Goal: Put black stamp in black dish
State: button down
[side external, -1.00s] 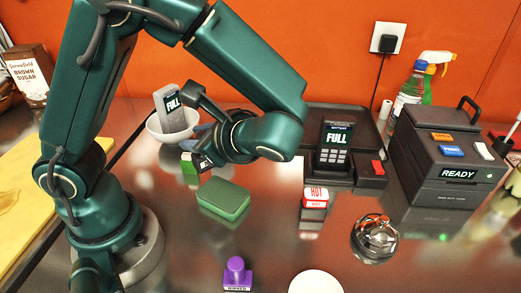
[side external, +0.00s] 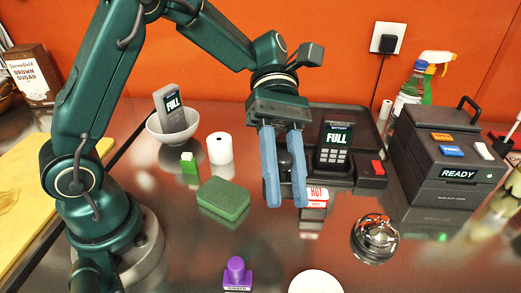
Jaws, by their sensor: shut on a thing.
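My gripper (side external: 286,202) points down at the middle of the steel counter, its two blue fingers shut on a dark rounded thing that looks like the black stamp (side external: 284,160). The fingers hide much of it, and its lower end is hard to make out.
A black terminal (side external: 334,146) and a red HOT stamp (side external: 317,194) are close right of my fingers. A green sponge (side external: 223,198), white roll (side external: 220,148) and white bowl (side external: 160,134) are left. A purple stamp (side external: 236,272), bell (side external: 375,238) and READY printer (side external: 445,155) stand around.

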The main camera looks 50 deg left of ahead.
jog(key=w+r+n+t+h, duration=0.1)
jog(key=w+r+n+t, duration=0.2)
jog(key=w, duration=0.1)
send_over(308, 281)
jog(key=s+d, duration=0.2)
jog(key=d, duration=0.3)
notch_tip(308, 281, down, 12)
jog(key=shift+s+d+f, duration=0.1)
jog(key=shift+d+f, duration=0.05)
jog(key=shift+f, duration=2.1)
jog(key=shift+f, duration=0.15)
jog(key=c, duration=0.6)
grip_release()
